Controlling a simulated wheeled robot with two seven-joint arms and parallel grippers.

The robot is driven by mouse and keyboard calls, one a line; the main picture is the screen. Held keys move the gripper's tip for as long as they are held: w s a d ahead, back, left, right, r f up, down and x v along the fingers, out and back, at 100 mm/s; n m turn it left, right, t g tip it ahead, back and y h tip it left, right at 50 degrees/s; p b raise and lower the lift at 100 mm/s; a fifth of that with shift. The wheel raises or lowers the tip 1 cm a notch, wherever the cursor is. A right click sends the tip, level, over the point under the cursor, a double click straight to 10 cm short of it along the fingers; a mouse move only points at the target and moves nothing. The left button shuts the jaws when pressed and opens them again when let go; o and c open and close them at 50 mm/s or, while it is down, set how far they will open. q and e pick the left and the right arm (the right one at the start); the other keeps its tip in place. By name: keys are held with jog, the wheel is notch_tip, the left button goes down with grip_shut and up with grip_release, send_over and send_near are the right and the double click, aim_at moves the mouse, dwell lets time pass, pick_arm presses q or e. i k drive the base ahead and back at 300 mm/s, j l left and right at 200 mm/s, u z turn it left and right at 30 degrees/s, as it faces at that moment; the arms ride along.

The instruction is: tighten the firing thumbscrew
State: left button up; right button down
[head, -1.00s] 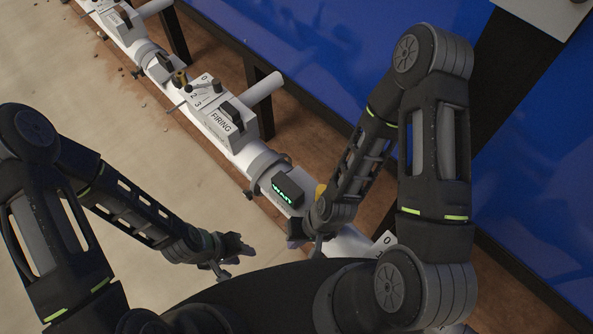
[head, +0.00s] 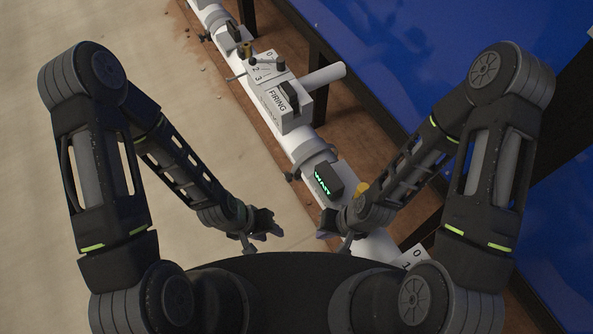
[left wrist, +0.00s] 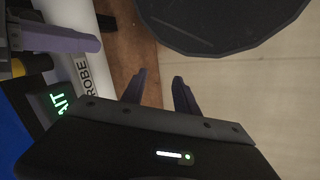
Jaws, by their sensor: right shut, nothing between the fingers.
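The white FIRING block (head: 278,108) with a dark lever sits on the white pipe in the upper middle of the head view. A small dark knob (head: 291,177) sticks out from the grey collar (head: 312,155) below it; I cannot tell whether it is the firing thumbscrew. My left gripper (head: 272,230) is left of the pipe, below the block. In the left wrist view its purple fingers (left wrist: 160,88) stand apart with nothing between them. My right gripper (head: 322,230) is shut and empty beside the lower pipe; its purple fingers also show at the left wrist view's left edge.
A dark display (head: 328,181) reading WAIT in green is on the pipe near my right gripper. A dial plate numbered 0 to 3 (head: 262,68) is above the FIRING block. A white side stub (head: 325,76) sticks out right.

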aim_at(288, 176)
jog(key=k+j+z, duration=0.2)
jog(key=j, duration=0.15)
jog(key=j+z, duration=0.2)
jog(key=j, duration=0.15)
jog(key=k+j+z, duration=0.2)
jog(key=j+z, duration=0.2)
jog(key=j, duration=0.2)
jog(key=k, duration=0.05)
